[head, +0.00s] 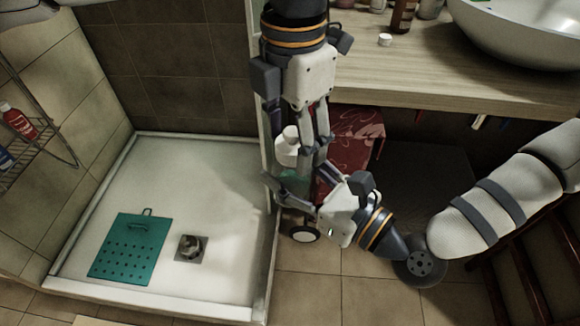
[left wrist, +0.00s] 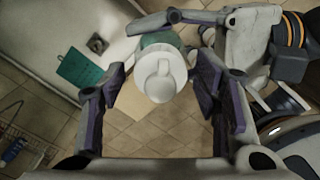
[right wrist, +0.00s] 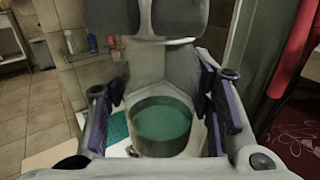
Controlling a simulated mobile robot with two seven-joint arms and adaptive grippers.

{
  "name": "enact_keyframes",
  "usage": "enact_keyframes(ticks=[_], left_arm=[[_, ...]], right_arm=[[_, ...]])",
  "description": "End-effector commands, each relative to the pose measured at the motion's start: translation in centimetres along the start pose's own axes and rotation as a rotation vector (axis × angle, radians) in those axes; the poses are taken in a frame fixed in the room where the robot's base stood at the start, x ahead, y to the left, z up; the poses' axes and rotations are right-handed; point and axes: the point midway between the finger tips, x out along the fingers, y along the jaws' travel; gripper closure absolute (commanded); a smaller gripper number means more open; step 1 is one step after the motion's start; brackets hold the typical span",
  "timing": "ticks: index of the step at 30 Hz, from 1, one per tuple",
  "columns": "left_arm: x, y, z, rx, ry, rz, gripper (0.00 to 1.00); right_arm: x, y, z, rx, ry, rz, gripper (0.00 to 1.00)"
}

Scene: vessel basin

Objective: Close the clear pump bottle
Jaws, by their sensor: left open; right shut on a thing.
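The clear pump bottle (head: 289,173) holds teal liquid and stands upright in mid-air beside the shower tray's right edge. My right gripper (head: 283,187) is shut around its body, also seen in the right wrist view (right wrist: 160,128). The white pump top (head: 288,148) is at the bottle's upper end. In the left wrist view the pump top (left wrist: 160,80) lies between the spread fingers. My left gripper (head: 306,147) points down over it, open, with a finger on each side. Whether the pump top is seated on the neck cannot be told; the grippers partly hide it.
A wooden counter (head: 430,82) with a white basin (head: 525,35) is at the upper right. The shower tray (head: 215,215) on the left holds a green perforated mat (head: 130,250) and a drain. A wire rack (head: 35,140) with bottles hangs at far left.

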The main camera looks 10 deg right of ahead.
Motion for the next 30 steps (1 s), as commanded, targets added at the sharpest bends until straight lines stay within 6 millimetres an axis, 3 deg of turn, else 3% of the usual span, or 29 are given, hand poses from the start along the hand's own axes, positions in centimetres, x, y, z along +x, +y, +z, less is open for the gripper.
enact_keyframes(ticks=[8, 12, 15, 23, 24, 26, 30], left_arm=[[0.05, 0.00, -0.01, 0.000, 0.000, 0.000, 0.46], [0.04, 0.00, -0.01, 0.000, 0.000, 0.000, 0.77], [0.04, 0.00, -0.01, 0.000, 0.000, 0.001, 0.94], [0.03, 0.01, -0.01, 0.007, 0.000, 0.001, 0.95], [0.03, 0.01, -0.01, 0.007, 0.000, 0.001, 0.52], [0.03, 0.01, -0.01, 0.007, 0.000, 0.001, 0.39], [0.03, 0.01, -0.01, 0.007, 0.000, 0.001, 0.38]], right_arm=[[0.01, 0.00, 0.06, 0.000, -0.001, 0.000, 1.00], [0.01, 0.00, 0.05, 0.000, -0.001, 0.000, 1.00], [0.01, -0.01, 0.06, 0.000, -0.001, 0.000, 1.00], [0.01, -0.01, 0.06, 0.000, -0.001, 0.000, 1.00], [0.01, -0.01, 0.06, 0.000, -0.001, 0.000, 1.00], [0.01, -0.01, 0.06, 0.000, -0.001, 0.000, 1.00], [0.01, 0.00, 0.06, 0.000, -0.001, 0.000, 1.00]])
